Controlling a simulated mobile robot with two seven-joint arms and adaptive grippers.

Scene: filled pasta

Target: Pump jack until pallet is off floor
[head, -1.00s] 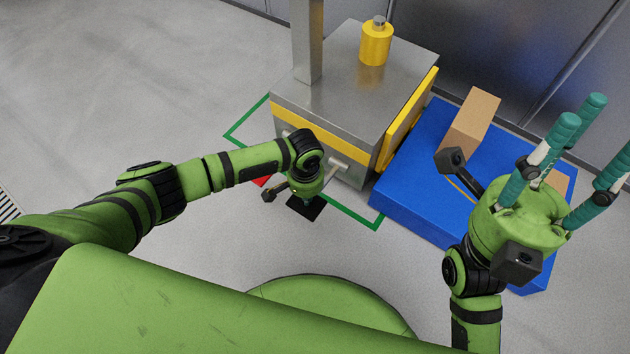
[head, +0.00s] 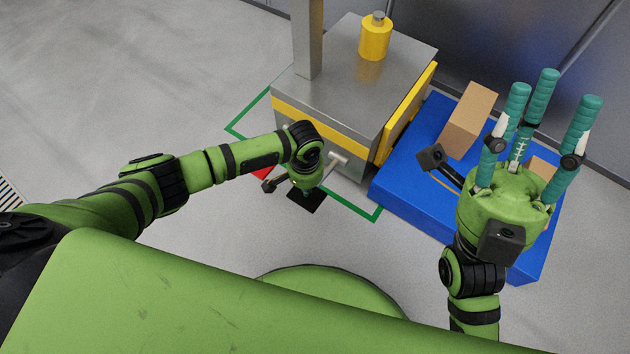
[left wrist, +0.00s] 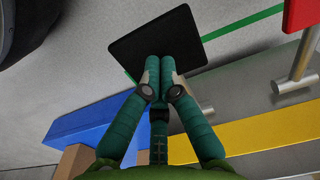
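A grey steel machine (head: 345,65) with a yellow stripe, perhaps the jack, stands beside a blue pallet (head: 405,205). A black square pad (head: 303,202) is low at its front; in the left wrist view the pad (left wrist: 150,40) lies beyond my fingertips. My left gripper (head: 306,188) is over the pad, partly hidden by its own wrist in the head view. Its fingers (left wrist: 160,62) are together at the tips, with nothing visible between them; contact with the pad cannot be told. My right gripper (head: 540,90) is open and empty, fingers upward above the pallet. The pallet's underside is hidden.
Cardboard boxes (head: 468,118) sit on the pallet. A grey bar (head: 338,160) sticks out of the machine's front. A red pedal-like part (left wrist: 303,12) is near the pad. A green line (head: 350,207) marks the floor. Open floor (head: 120,80) lies to the left.

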